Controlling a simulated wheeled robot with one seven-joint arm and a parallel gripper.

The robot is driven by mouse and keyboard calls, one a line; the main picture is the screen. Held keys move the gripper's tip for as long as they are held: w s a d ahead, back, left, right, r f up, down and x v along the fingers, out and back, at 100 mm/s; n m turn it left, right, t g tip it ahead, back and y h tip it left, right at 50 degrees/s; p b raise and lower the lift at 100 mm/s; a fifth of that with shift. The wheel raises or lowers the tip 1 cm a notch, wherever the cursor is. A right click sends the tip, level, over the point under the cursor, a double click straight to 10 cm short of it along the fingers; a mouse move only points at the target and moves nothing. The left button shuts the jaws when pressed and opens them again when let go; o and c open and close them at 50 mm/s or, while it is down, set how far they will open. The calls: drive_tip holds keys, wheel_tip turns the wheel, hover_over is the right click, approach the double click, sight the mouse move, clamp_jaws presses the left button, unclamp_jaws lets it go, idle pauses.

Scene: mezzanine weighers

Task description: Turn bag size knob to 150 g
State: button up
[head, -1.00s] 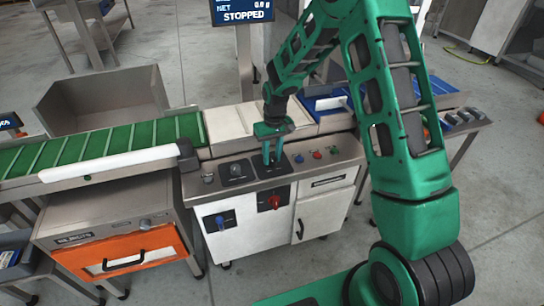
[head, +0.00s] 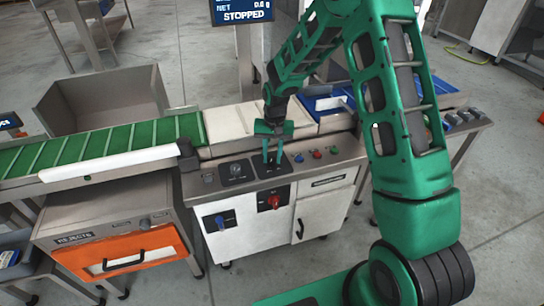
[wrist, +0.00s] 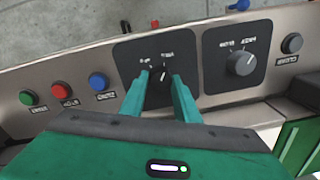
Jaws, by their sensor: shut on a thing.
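A dark knob (wrist: 163,73) with a pale pointer line sits on a black plate (wrist: 128,55) in the wrist view. Small white labels stand above it, too blurred to read surely. My gripper (wrist: 160,82) is shut on this knob, one finger on each side. In the head view my gripper (head: 272,160) reaches down onto the right black plate (head: 262,174) of the steel control panel, and its fingers hide the knob there. A second knob (wrist: 242,63), grey on its own black plate, is beside it; it also shows in the head view (head: 236,168).
Blue (wrist: 98,81), red (wrist: 64,90) and green (wrist: 28,97) buttons line the panel close to my gripper. A grey button (wrist: 292,43) is at the other end. A green belt (head: 100,145) runs left. A screen (head: 241,12) reads STOPPED.

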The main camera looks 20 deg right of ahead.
sight(273, 158)
drive_tip(key=shift+w, duration=0.1)
drive_tip(key=o, duration=1)
drive_tip(key=shift+o, duration=0.2)
wheel_tip(273, 158, up, 11)
drive_tip(key=shift+d, duration=0.25)
drive_tip(key=shift+f, duration=0.1)
